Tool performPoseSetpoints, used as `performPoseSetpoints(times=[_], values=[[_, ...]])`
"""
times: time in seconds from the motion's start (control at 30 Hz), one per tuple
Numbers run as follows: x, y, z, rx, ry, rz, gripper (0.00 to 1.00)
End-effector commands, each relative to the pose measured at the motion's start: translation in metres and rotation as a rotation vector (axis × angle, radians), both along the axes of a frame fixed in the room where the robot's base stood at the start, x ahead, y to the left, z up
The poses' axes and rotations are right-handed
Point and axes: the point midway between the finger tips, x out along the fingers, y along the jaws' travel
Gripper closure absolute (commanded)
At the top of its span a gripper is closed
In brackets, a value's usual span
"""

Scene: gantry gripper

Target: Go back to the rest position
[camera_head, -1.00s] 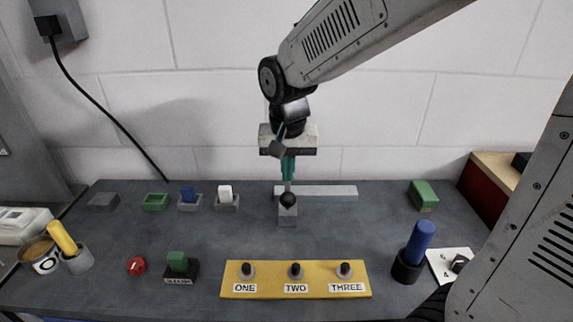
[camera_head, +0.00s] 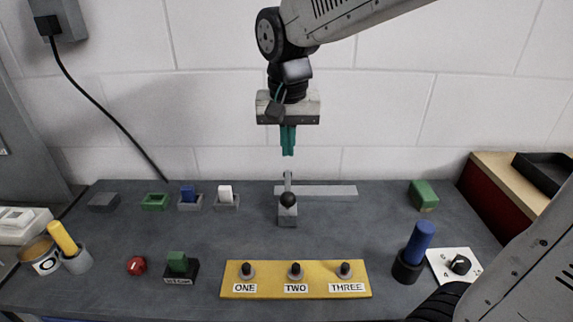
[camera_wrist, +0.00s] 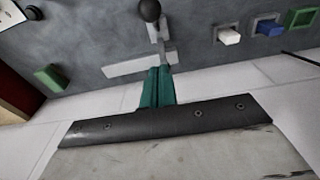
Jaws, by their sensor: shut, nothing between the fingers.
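My gripper (camera_head: 288,153) hangs above the back of the grey bench, pointing down, with its teal fingers shut and empty. It also shows in the wrist view (camera_wrist: 160,70), fingers together. Below it, apart from the fingertips, stands a small lever with a black ball knob (camera_head: 288,199) on a grey base. The knob also shows in the wrist view (camera_wrist: 149,10). A pale flat bar (camera_head: 325,191) lies behind the lever.
A yellow panel (camera_head: 228,282) with three black switches labelled ONE, TWO, THREE is at the front. Blocks in holders (camera_head: 189,205) sit back left, a green block (camera_head: 423,195) back right. A blue cylinder (camera_head: 419,240) stands in a black holder at right. Air around my gripper is clear.

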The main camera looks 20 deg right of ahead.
Motion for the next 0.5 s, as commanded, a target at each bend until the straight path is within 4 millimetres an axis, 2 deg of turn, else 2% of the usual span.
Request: performPoseSetpoints(times=[0.37,0.5], values=[[0.0,0.0,-0.0002,-0.001,0.0,0.009,1.0],[-0.0093,-0.001,-0.0076,-0.01,0.039,0.098,1.0]])
